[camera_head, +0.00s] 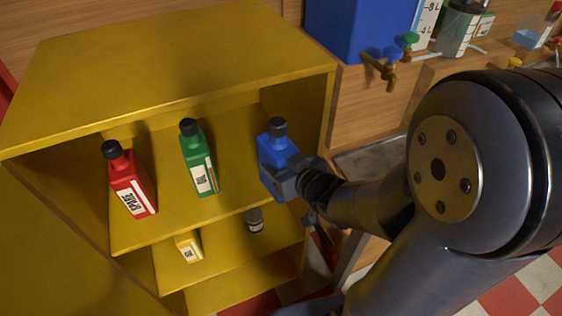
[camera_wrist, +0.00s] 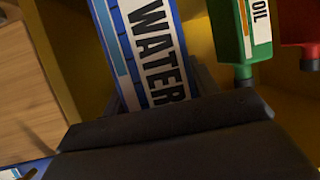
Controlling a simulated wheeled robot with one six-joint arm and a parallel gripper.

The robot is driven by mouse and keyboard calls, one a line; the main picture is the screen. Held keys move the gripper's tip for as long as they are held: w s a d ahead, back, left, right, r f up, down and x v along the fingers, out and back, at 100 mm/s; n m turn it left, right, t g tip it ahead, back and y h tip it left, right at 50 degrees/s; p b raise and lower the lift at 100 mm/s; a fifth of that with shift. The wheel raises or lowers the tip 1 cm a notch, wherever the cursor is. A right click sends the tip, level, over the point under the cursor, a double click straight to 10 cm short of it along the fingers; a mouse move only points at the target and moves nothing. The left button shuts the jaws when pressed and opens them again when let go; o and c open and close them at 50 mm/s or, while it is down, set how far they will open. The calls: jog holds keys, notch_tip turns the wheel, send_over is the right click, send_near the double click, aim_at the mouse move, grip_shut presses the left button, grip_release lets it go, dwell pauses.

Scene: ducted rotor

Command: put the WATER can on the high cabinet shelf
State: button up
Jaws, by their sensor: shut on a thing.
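The blue WATER can (camera_head: 275,147) with a dark cap is at the right end of the upper shelf of the yellow cabinet. My gripper (camera_head: 285,181) is shut on it from the front right. In the wrist view the can's WATER label (camera_wrist: 152,45) faces the camera, between the dark jaws of my gripper (camera_wrist: 160,98). The high shelf (camera_head: 190,222) is yellow and also holds a green can and a red can. The WATER can looks upright. I cannot tell whether its base touches the shelf, because my gripper hides it.
The green OIL can (camera_head: 199,160) stands left of the WATER can, and the red can (camera_head: 130,182) farther left. A yellow can (camera_head: 188,246) and a grey container (camera_head: 254,221) are on the shelf below. The cabinet's right side wall (camera_head: 322,120) is close to the WATER can.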

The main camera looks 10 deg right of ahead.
jog(key=w+a+b, duration=0.1)
jog(key=w+a, duration=0.1)
jog(key=w, duration=0.4)
jog(key=w+a+f, duration=0.1)
jog(key=w+a, duration=0.1)
jog(key=w, duration=0.5)
jog(key=shift+w+f+b, duration=0.25)
jog(key=shift+f+b, duration=0.05)
jog(key=shift+b, duration=0.1)
jog(key=shift+f+b, duration=0.5)
jog(key=shift+f, duration=0.1)
dwell(0.9)
jog(key=o, duration=1.9)
jog(key=shift+d+f, duration=0.1)
jog(key=shift+s, duration=0.1)
jog(key=shift+s+d+r+p, duration=0.15)
jog(key=shift+s+d, duration=0.55)
jog(key=shift+s, duration=0.8)
jog(key=shift+s+d+p, duration=0.15)
jog(key=shift+s+d, duration=0.55)
jog(key=shift+s, duration=0.8)
jog(key=shift+s+d+r+p, duration=0.15)
jog(key=shift+s+d, duration=0.55)
jog(key=shift+s, duration=0.8)
